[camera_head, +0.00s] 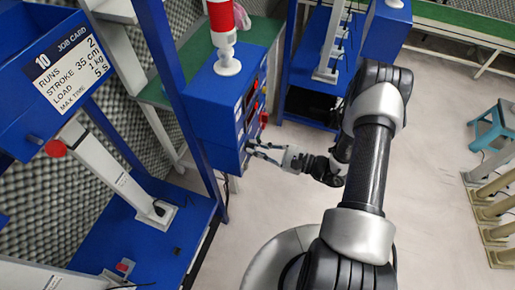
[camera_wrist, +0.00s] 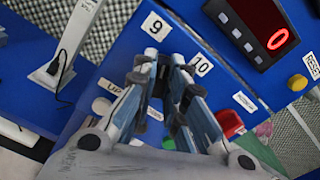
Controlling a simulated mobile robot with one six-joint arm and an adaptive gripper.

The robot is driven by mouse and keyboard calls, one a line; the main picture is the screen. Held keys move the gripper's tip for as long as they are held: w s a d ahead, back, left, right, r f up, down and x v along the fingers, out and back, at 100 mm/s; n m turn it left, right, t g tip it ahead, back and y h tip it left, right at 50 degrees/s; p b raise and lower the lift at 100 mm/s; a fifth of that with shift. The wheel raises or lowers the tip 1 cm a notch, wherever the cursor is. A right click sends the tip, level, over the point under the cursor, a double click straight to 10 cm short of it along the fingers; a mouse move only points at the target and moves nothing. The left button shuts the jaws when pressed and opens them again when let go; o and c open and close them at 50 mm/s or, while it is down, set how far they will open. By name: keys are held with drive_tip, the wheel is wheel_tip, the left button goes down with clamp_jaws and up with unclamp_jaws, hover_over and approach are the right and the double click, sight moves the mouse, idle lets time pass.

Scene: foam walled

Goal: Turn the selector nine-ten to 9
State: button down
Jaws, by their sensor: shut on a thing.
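In the wrist view my gripper (camera_wrist: 163,68) has its two fingertips closed together at the selector's place on the blue panel, between the white label 9 (camera_wrist: 156,26) and the white label 10 (camera_wrist: 202,65). The selector itself is mostly hidden between the fingers, so I cannot read which label it points to. In the head view my gripper (camera_head: 254,149) reaches from the right to the front face of the blue control box (camera_head: 222,105); the selector cannot be made out there.
A job card (camera_head: 68,62) marked 10 hangs at left.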

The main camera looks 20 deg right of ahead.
drive_tip(key=shift+n, duration=0.5)
drive_tip(key=c, duration=1.6)
unclamp_jaws()
drive_tip(key=shift+c, duration=0.2)
drive_tip(key=v, duration=1.2)
drive_tip(key=shift+r, duration=0.1)
